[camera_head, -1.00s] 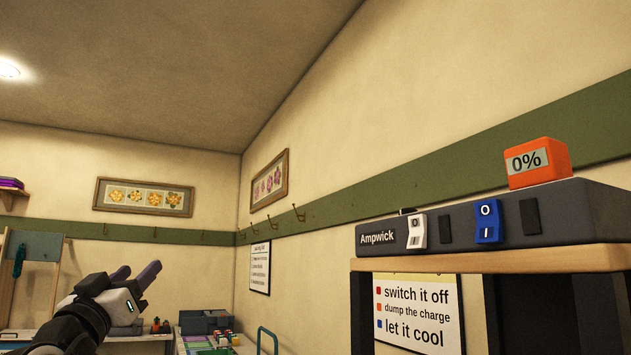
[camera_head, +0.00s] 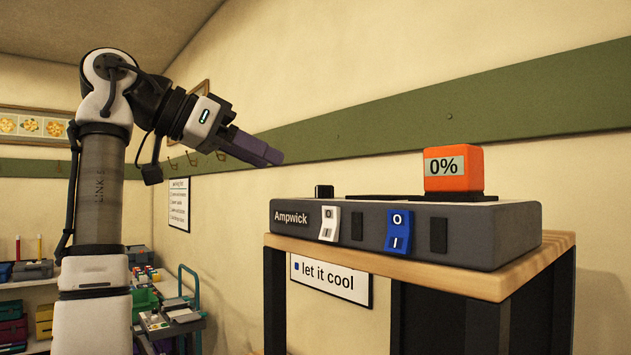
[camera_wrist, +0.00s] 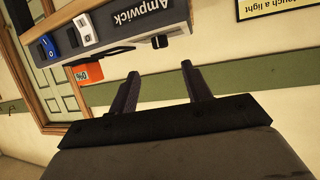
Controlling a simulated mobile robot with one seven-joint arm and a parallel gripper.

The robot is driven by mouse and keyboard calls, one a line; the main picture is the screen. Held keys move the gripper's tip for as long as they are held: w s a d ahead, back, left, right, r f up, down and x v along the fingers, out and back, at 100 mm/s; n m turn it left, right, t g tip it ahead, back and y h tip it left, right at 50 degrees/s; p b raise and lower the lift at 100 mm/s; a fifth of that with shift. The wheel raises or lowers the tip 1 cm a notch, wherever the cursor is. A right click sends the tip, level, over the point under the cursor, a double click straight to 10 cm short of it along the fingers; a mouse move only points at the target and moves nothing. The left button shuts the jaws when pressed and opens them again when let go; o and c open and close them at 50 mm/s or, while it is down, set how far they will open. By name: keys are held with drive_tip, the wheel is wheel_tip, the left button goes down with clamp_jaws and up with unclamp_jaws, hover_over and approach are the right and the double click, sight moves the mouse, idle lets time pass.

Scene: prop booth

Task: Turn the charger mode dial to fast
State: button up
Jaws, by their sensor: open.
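The charger is a dark grey box (camera_head: 470,235) marked Ampwick, on a wood-topped stand. Its front has a white rocker switch (camera_head: 329,224) and a blue rocker switch (camera_head: 399,231). A small black knob (camera_head: 324,191), which looks like the mode dial, stands on its top at the left end; it also shows in the wrist view (camera_wrist: 160,41). No mode marks can be read. An orange block (camera_head: 454,168) reading 0% sits on top at the right. My gripper (camera_head: 272,153) is open and empty, above and left of the knob; its fingers (camera_wrist: 160,84) frame bare wall.
The stand's wooden top (camera_head: 520,270) juts out in front of the charger. A sign (camera_head: 331,282) reading "let it cool" is on the wall below. Wall hooks (camera_head: 194,160) line the green rail (camera_head: 350,138) behind. A teal-handled cart (camera_head: 190,290) stands at lower left.

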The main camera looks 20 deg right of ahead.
sight(321, 191)
drive_tip(key=p+x, duration=0.1)
drive_tip(key=x, duration=0.9)
drive_tip(key=shift+w+d+f, duration=0.1)
drive_tip(key=shift+d+f, duration=0.05)
drive_tip(key=shift+d, duration=0.2)
drive_tip(key=c, duration=1)
